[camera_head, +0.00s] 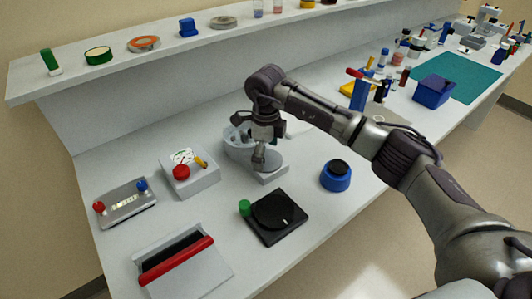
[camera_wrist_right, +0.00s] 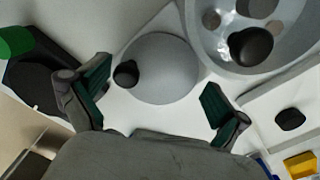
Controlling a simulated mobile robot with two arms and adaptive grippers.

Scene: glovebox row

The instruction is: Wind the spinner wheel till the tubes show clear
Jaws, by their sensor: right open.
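The spinner is a pale grey unit under my right gripper in the head view. Its flat round wheel (camera_head: 273,162) is in front of a deeper bowl (camera_head: 236,147). In the right wrist view the grey wheel (camera_wrist_right: 165,72) carries a small black knob (camera_wrist_right: 126,73) near its left edge. The bowl (camera_wrist_right: 208,50) there holds round pieces and a larger black knob; I cannot tell whether the tubes look clear. My right gripper (camera_head: 258,163) points down over the wheel. Its green-padded fingers (camera_wrist_right: 155,90) are open and apart, with nothing between them gripped. My left gripper is out of view.
A black turntable (camera_head: 278,213) with a green knob and a blue jar (camera_head: 336,177) stand in front. A box with a red knob (camera_head: 181,172), a two-knob panel (camera_head: 125,205) and a red-handled box (camera_head: 185,265) stand left. A shelf (camera_head: 180,60) runs behind.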

